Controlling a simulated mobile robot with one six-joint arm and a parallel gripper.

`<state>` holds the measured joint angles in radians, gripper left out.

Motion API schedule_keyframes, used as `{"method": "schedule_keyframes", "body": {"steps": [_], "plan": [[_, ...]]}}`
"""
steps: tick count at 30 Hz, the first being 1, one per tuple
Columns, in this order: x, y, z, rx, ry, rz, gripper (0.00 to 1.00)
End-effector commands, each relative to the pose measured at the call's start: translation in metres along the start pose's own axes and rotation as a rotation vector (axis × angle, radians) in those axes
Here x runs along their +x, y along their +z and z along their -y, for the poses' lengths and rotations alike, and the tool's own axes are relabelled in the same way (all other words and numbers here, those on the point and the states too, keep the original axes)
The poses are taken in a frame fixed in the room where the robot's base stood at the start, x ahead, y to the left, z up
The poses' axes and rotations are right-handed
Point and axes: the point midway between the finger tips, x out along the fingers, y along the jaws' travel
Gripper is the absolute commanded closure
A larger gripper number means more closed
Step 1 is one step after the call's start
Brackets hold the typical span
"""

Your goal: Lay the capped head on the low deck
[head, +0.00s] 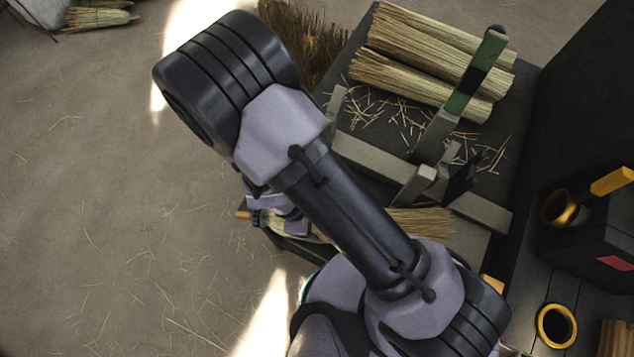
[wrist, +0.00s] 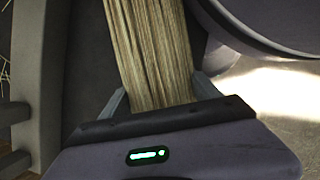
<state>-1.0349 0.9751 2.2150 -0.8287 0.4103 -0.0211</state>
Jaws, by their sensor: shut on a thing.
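The head is a bundle of pale straw (wrist: 150,45), running away from my gripper (wrist: 160,97) in the wrist view. My gripper is shut on it, with one finger at each side. In the head view, straw ends (head: 420,221) fan out right of my arm, and my arm hides the middle of the bundle. I cannot make out the cap. A dark, low surface (wrist: 88,65) lies beneath the straw in the wrist view and looks like the low deck. I cannot tell whether the straw touches it.
Several straw bundles (head: 425,45) lie on a dark bench behind pale rails (head: 375,160), with loose straw scattered there. A green-handled lever (head: 476,75) stands up beside them. Open floor lies left.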

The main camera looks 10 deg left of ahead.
Motion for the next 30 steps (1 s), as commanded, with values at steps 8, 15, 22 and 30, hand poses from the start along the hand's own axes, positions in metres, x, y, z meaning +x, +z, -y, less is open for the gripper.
{"method": "schedule_keyframes", "body": {"steps": [8,15,22,30], "plan": [[0.001,-0.001,0.0,0.0,0.0,0.0,0.07],[-0.004,0.002,0.0,0.0,0.0,0.0,0.07],[-0.068,0.003,-0.001,0.0,0.003,-0.003,0.07],[-0.119,0.001,0.0,0.0,0.001,-0.001,0.07]]}}
